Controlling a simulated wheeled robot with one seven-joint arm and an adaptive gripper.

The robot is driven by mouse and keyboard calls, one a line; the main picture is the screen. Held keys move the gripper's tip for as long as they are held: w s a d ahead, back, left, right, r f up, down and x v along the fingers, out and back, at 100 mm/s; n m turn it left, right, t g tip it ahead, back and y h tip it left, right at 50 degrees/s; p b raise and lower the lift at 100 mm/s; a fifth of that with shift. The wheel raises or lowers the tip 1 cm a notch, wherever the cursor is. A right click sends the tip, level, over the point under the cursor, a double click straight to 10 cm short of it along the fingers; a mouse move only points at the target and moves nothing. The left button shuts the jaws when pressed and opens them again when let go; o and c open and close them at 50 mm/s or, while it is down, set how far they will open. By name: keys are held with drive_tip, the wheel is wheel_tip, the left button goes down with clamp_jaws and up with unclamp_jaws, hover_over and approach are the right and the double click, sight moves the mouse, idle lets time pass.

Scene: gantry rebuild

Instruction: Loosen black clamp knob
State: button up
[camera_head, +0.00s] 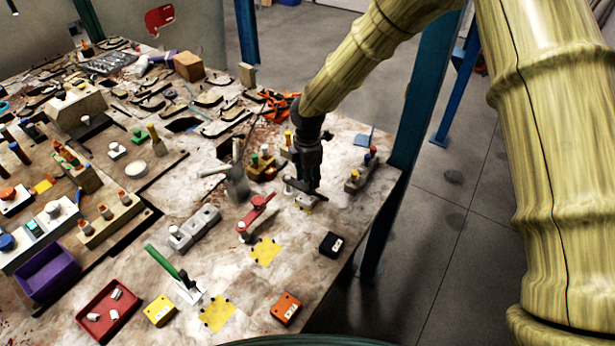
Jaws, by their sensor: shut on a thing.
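My gripper (308,176) points down at the right part of the marbled table, its dark body at the end of the wood-patterned arm. It is shut on a dark piece, apparently the black clamp knob (293,184), whose bar-like end shows to the left of the fingers. The fingers and the knob are both dark, so the exact grip is hard to make out. Just below is a small pale block (304,202) with a yellow part. The gripper hides part of the knob and whatever is under it.
A red lever (257,214) and a grey upright bracket (237,183) stand to the left. A block with coloured pegs (361,173) is close on the right. A black box (331,245) sits in front, near the table's right edge. Yellow patches (265,251) lie on bare table.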

drive_tip(key=shift+s+d+f, duration=0.1)
drive_tip(key=shift+s+f, duration=0.2)
drive_tip(key=o, duration=1)
drive_tip(key=shift+c, duration=0.2)
drive_tip(key=shift+w+d+r, duration=0.1)
drive_tip(key=shift+r, duration=0.05)
drive_tip(key=shift+w+r, duration=0.1)
drive_tip(key=shift+r, duration=0.05)
drive_tip(key=shift+r, duration=0.25)
wheel_tip(320, 180, up, 11)
drive_tip(key=shift+r, duration=0.1)
